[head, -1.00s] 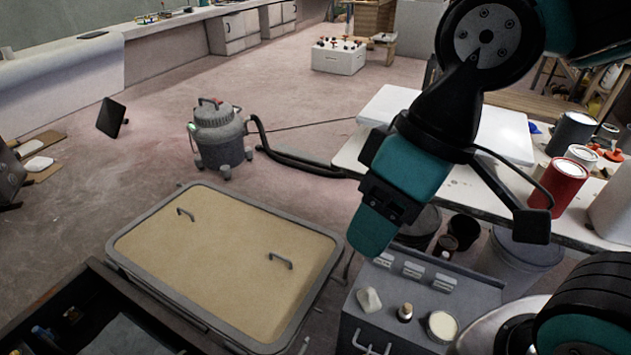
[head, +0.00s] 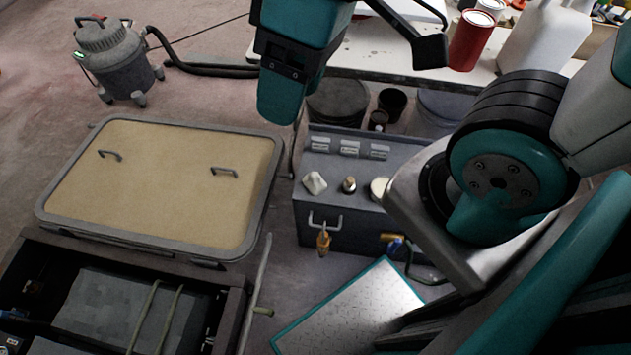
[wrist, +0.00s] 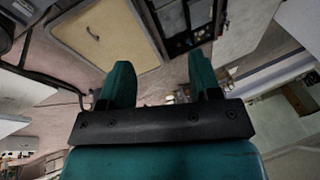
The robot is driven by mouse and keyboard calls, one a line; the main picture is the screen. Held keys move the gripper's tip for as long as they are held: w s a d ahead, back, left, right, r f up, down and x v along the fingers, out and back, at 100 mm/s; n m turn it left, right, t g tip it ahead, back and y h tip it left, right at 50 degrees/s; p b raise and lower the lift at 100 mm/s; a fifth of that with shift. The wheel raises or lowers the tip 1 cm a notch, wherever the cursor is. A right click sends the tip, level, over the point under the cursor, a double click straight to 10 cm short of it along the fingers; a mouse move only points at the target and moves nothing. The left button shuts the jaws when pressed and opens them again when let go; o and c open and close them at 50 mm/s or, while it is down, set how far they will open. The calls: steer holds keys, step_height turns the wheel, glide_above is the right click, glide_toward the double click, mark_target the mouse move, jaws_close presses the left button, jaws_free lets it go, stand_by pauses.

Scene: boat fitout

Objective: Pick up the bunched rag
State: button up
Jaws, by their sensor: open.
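The bunched rag (head: 315,183) looks like a small crumpled white cloth. It lies at the left of the top of a grey box (head: 335,165) in the head view, beside a small brown-topped bottle (head: 349,184). My gripper (wrist: 158,78) is open and empty in the wrist view, its two teal fingers apart. In the head view my gripper (head: 277,118) hangs behind and above the rag, apart from it, at the upper middle. The rag does not show clearly in the wrist view.
A round pale-lidded tin (head: 380,189) and several small pale blocks (head: 349,150) share the box top. A framed tan hatch panel (head: 160,185) lies to the left. A white worktop (head: 400,60) with a red can (head: 470,40) stands behind. A grey vacuum (head: 115,60) stands far left.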

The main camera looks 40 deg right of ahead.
steer(key=w+d+f+n+h+b, duration=0.1)
steer(key=w+d+f+b, duration=0.1)
steer(key=w+f+b, duration=0.4)
steer(key=w+d+f+n+b, duration=0.15)
steer(key=f+b, duration=0.25)
steer(key=f, duration=0.4)
steer(key=w+d+f+h+b, duration=0.1)
steer(key=w+d+f+b, duration=0.3)
steer(key=f, duration=0.3)
steer(key=n+h+b, duration=0.2)
steer(key=n+b, duration=0.2)
steer(key=b, duration=1.3)
glide_above(315, 174)
steer(key=f, duration=3)
steer(key=shift+s+a, duration=0.2)
steer(key=shift+a, duration=0.1)
steer(key=f+b, duration=0.1)
steer(key=f, duration=0.2)
steer(key=f+b, duration=0.2)
steer(key=f, duration=0.1)
steer(key=shift+w+d+f, duration=0.2)
jaws_close()
steer(key=shift+r, duration=0.15)
step_height(315, 174, up, 20)
steer(key=p, duration=0.7)
